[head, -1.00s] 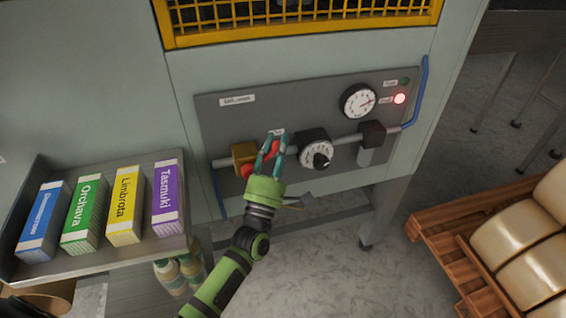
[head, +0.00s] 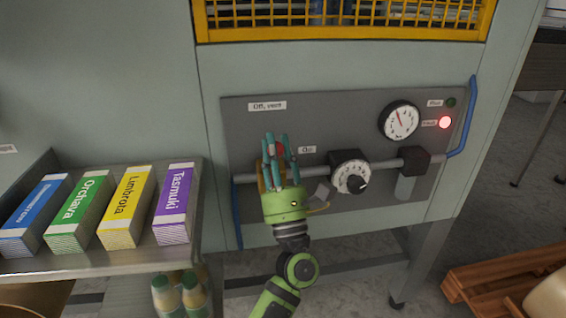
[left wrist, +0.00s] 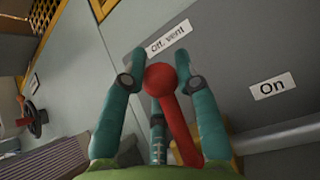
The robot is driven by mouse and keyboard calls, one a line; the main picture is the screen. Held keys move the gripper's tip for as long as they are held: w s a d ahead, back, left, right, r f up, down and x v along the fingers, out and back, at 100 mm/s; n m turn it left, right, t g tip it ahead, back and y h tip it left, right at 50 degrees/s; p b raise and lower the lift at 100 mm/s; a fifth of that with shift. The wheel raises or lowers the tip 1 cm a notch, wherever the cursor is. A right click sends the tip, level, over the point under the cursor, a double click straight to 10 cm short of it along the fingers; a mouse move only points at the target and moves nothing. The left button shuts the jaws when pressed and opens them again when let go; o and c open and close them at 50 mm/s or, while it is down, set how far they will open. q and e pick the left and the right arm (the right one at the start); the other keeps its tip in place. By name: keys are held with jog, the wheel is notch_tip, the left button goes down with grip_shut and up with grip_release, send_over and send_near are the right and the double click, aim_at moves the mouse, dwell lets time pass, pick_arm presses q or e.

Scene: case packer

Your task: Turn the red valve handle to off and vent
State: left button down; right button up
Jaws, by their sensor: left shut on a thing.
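The red valve handle (head: 279,150) shows between the fingers of my left gripper (head: 276,143) in the head view. In the left wrist view the fingers are closed around the handle's round red knob (left wrist: 160,79). Its red bar slants down toward the valve body, pointing up at the "Off, vent" label (left wrist: 168,38). That label (head: 267,105) sits above the gripper on the grey panel; the "On" label (head: 307,149) is to the right. The yellow valve body (head: 261,178) is mostly hidden behind the gripper. My right gripper is not in view.
A pressure gauge (head: 399,121), a lit red lamp (head: 445,122) and a dial (head: 351,173) are on the panel's right half. A blue tube (head: 463,130) bends along its right edge. A shelf (head: 115,262) with several boxes stands at left.

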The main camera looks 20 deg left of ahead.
pick_arm(q)
jog(key=shift+s+a+f+n+g+y+b, duration=0.1)
jog(key=shift+s+f+n+g+y+b, duration=0.1)
jog(key=shift+n+g+y+b, duration=0.45)
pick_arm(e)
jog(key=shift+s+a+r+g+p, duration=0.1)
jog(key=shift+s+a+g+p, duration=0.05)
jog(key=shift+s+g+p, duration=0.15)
pick_arm(q)
jog(key=shift+r+n, duration=0.1)
jog(key=shift+n, duration=0.25)
jog(key=c, duration=0.9)
grip_release()
jog(key=shift+r, duration=0.1)
jog(key=shift+c, duration=0.2)
jog(key=v, duration=1.2)
jog(key=shift+a, duration=0.1)
